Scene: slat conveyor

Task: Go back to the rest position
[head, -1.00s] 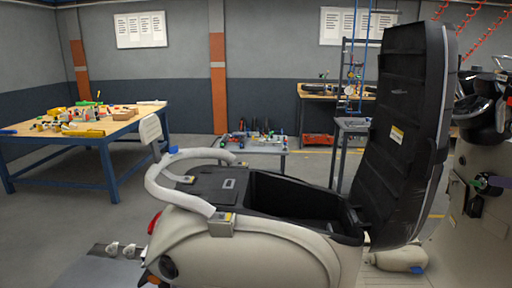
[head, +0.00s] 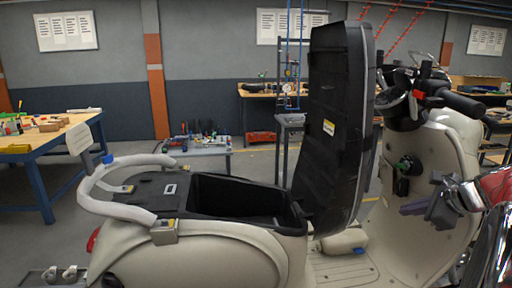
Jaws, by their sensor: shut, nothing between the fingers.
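My gripper (head: 408,210) is at the right of the head view, its grey finger pointing left from a dark body. It looks shut and empty. Depth to the shield is hard to judge. Shiny and red parts of my arm run off the right edge. The cream scooter (head: 200,262) has its black seat (head: 334,125) raised upright and its storage bin (head: 245,196) open.
The handlebar (head: 462,103) stands above my gripper. A white curved rail (head: 90,190) surrounds the scooter's rear. A blue-legged table (head: 60,150) with small parts stands at left, and a low bench (head: 212,150) behind. Grey floor is clear between them.

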